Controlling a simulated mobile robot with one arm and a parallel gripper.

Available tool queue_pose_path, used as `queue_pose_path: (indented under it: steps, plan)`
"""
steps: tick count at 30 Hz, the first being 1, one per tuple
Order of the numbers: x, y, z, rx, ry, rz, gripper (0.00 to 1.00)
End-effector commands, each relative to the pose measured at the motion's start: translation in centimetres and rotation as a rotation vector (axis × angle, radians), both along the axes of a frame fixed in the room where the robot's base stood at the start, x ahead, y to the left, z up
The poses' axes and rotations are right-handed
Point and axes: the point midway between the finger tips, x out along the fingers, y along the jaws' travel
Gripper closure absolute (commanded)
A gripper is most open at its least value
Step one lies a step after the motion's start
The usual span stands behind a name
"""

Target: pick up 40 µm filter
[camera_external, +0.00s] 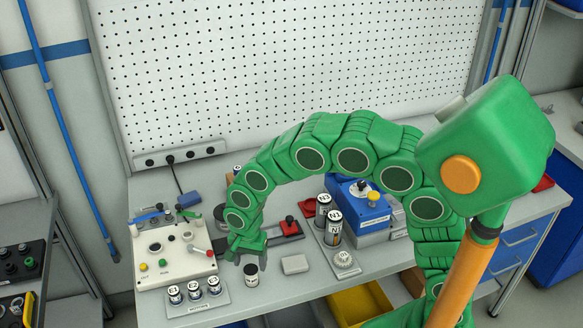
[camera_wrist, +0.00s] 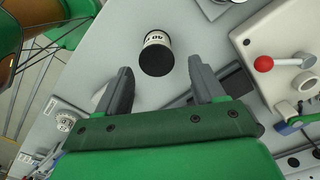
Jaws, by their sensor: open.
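In the wrist view my gripper (camera_wrist: 160,68) is open and empty. The filter lies ahead of the gap between the two fingers, apart from both.
A white control box (camera_external: 150,277) with a red-knobbed lever stands left. A tray of several labelled cylinders (camera_external: 190,310) is front left. A pale block (camera_external: 295,264) lies right of the filter. Tall labelled cylinders (camera_external: 333,228) and a blue device (camera_external: 362,222) stand further right.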

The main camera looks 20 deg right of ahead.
Motion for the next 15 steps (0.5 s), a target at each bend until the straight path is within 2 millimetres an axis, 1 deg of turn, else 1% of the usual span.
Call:
queue_pose_path:
  steps: [8,15]
  plan:
    - [-0.3,0.0,-2.0,-0.003,0.003,0.001,0.32]
    - [-0.5,-0.1,-5.3,-0.005,0.005,0.001,0.32]
